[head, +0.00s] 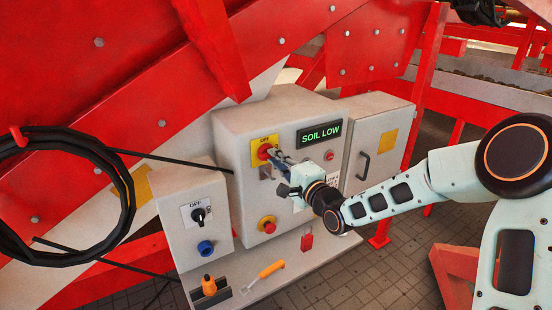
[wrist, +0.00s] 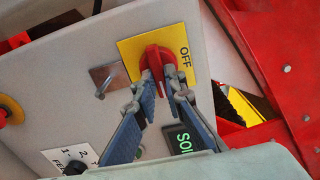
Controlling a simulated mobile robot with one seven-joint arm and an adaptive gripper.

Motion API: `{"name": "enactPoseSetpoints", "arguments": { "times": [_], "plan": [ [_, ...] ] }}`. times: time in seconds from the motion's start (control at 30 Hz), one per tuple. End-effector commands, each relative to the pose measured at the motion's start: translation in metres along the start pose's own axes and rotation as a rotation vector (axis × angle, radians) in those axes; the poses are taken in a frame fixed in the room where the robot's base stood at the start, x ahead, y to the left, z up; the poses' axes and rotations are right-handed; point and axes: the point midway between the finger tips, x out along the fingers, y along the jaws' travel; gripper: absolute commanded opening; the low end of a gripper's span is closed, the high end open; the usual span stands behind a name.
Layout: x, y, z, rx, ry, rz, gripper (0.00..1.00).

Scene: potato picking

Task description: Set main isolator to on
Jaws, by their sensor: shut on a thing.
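The main isolator is a red rotary handle (head: 264,152) on a yellow plate marked OFF, on the front of the grey control box (head: 233,190). In the wrist view the red handle (wrist: 157,62) sits on its yellow plate (wrist: 128,50), with the word OFF beside it. My gripper (wrist: 158,80) reaches in from below in that view, with a finger on each side of the handle, shut on it. In the head view my gripper (head: 277,158) comes from the right and hides part of the handle.
A metal hasp (wrist: 105,76) is beside the plate. A red stop button (head: 267,224) is below. A smaller box with a black OFF switch (head: 198,215) stands left. Tools, including an orange-handled one (head: 271,269), lie on the shelf.

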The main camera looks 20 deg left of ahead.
Motion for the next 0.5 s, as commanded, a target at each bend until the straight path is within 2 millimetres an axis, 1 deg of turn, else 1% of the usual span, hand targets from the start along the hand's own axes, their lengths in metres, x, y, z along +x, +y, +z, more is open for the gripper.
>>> {"name": "enactPoseSetpoints", "arguments": {
  "times": [0.03, 0.07, 0.2, 0.5],
  "plan": [
    [-0.0001, 0.0004, 0.0003, 0.002, 0.0, 0.001, 0.0],
    [-0.0001, 0.0004, 0.0003, 0.002, 0.0, 0.001, 0.12],
    [-0.0001, 0.0003, 0.0003, 0.001, 0.0, 0.001, 0.28],
    [-0.0013, 0.0002, 0.0, 0.0, 0.0, 0.001, 0.28]
  ]
}}
